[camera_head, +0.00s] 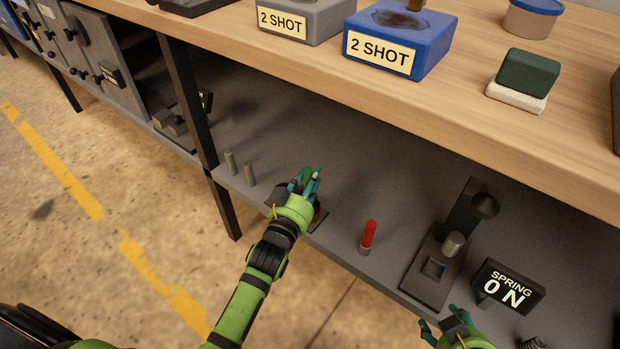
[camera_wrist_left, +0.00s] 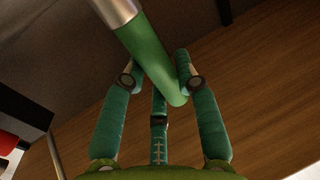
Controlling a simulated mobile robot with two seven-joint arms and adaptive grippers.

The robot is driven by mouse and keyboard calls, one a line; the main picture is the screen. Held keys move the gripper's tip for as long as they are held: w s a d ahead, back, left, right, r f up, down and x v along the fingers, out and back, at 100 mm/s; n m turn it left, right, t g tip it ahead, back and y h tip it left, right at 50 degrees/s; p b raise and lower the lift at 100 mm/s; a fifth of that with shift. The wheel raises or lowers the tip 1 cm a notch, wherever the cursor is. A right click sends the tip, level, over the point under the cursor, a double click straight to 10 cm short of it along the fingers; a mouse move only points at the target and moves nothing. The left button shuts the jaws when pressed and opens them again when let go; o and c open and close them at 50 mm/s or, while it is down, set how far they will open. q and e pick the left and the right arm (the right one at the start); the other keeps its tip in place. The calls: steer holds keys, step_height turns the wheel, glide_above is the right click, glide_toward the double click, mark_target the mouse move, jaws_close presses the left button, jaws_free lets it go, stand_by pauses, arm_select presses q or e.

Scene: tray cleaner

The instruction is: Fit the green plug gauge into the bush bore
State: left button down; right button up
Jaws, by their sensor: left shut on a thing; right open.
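My left gripper (camera_head: 309,178) is over the front part of the grey shelf under the bench. It is shut on the green plug gauge (camera_wrist_left: 150,52), which lies between its fingers in the left wrist view, with a bare metal end at the top. In the head view the hand mostly hides the gauge. A dark flat block (camera_head: 319,219) sits partly hidden beneath that hand. I cannot tell for certain where the bush bore is. My right gripper (camera_head: 446,325) is open and empty at the bottom of the head view.
A red-handled gauge (camera_head: 369,235) stands on the shelf (camera_head: 330,140). The wooden bench top (camera_head: 450,110) overhangs the shelf.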

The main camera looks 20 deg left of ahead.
arm_select(q)
steer(key=shift+p, duration=0.3)
steer(key=shift+f+b, duration=1.7)
steer(key=shift+f, duration=0.7)
steer(key=c, duration=0.9)
jaws_free()
steer(key=shift+o, duration=0.2)
steer(key=s+a, duration=0.1)
steer(key=s, duration=1.1)
